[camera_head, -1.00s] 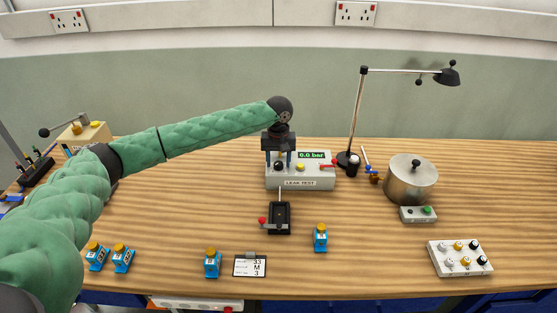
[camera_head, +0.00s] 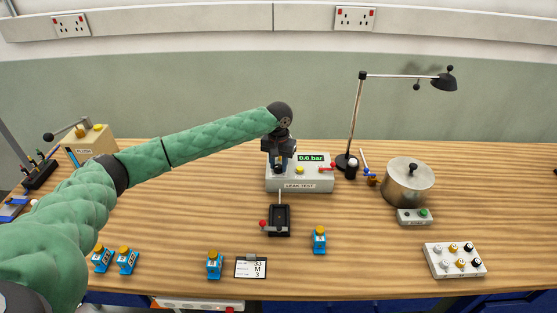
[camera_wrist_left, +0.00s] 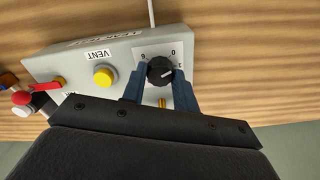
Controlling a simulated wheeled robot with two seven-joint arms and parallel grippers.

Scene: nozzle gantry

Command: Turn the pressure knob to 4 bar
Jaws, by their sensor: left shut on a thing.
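The leak test box (camera_head: 312,185) stands on the bench at the middle, with a green display reading about 0.0 bar, though the small digits are hard to read. Its black pressure knob (camera_wrist_left: 160,70) has a light pointer line and sits on a white scale plate, most of whose numbers are covered. My left gripper (camera_wrist_left: 164,82) is shut on the knob, one blue finger on each side. In the head view the left gripper (camera_head: 280,162) comes down onto the box's left part and hides the knob. My right gripper is not in view.
A yellow VENT button (camera_wrist_left: 104,76) and a red-handled lever (camera_wrist_left: 40,92) sit beside the knob on the box. A black fixture (camera_head: 279,220) stands in front. A lamp (camera_head: 356,120) and a metal pot (camera_head: 408,182) stand to the right.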

